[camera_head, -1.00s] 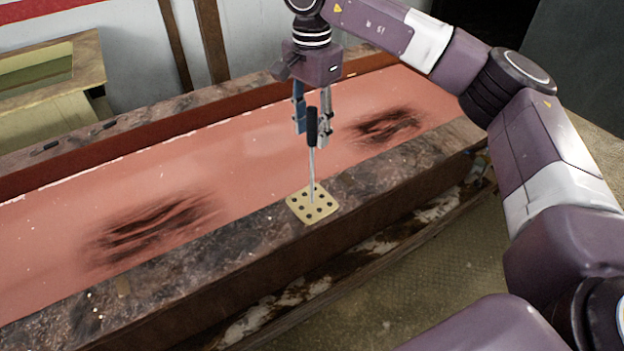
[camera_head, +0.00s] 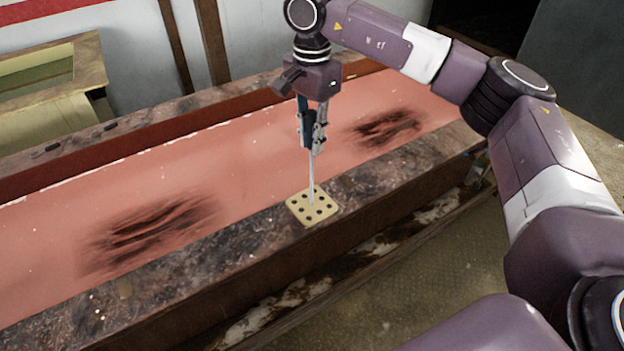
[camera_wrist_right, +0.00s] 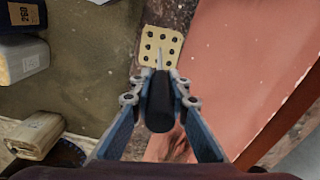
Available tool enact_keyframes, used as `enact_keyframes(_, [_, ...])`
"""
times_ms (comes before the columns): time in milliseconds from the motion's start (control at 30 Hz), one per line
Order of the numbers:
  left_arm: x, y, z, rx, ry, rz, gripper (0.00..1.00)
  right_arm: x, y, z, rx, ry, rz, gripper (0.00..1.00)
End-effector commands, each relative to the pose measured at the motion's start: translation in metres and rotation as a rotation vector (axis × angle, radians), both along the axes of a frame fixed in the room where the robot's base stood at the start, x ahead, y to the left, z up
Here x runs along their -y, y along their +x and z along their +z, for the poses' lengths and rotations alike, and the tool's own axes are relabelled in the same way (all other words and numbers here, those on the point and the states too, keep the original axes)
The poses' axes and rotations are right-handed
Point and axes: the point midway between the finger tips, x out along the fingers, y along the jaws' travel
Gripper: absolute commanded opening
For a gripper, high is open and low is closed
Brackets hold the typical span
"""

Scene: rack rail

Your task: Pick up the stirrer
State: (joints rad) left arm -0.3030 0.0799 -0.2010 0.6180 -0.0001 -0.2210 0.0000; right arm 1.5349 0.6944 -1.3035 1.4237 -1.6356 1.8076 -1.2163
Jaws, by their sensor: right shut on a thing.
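The stirrer (camera_head: 311,177) has a thin pale shaft and a thick black handle (camera_wrist_right: 160,104). It stands nearly upright with its lower end at the yellow rack (camera_head: 324,212), a small block with rows of dark holes. The rack also shows at the top of the right wrist view (camera_wrist_right: 151,60). I cannot tell whether the tip is inside a hole. My right gripper (camera_head: 312,138) is shut on the black handle, with one blue finger on each side of it in the right wrist view (camera_wrist_right: 160,90). My left gripper is not in view.
The rack sits on the dark stone-like ledge (camera_head: 240,235) at the near edge of a long reddish panel (camera_head: 260,150) with dark scorched patches. A pale open box (camera_head: 85,72) stands at the back left. The ledge beside the rack is clear.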

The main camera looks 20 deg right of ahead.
Motion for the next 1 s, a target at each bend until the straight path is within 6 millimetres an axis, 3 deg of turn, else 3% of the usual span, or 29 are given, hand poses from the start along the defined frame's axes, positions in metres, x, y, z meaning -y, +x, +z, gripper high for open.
enact_keyframes(267, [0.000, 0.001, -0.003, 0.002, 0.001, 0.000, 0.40, 0.000, 0.001, 0.008, 0.004, 0.001, 0.000, 0.00])
enact_keyframes(433, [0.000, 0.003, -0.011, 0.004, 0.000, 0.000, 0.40, -0.001, 0.001, 0.029, 0.005, 0.002, 0.001, 0.00])
enact_keyframes(633, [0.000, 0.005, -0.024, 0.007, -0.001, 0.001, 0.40, -0.001, 0.002, 0.084, 0.009, 0.002, 0.000, 0.00])
enact_keyframes(800, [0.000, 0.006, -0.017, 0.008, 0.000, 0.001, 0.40, 0.000, 0.001, 0.133, 0.006, -0.002, -0.001, 0.00])
enact_keyframes(1000, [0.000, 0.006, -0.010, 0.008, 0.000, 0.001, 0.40, 0.000, 0.001, 0.172, 0.004, -0.002, -0.002, 0.00])
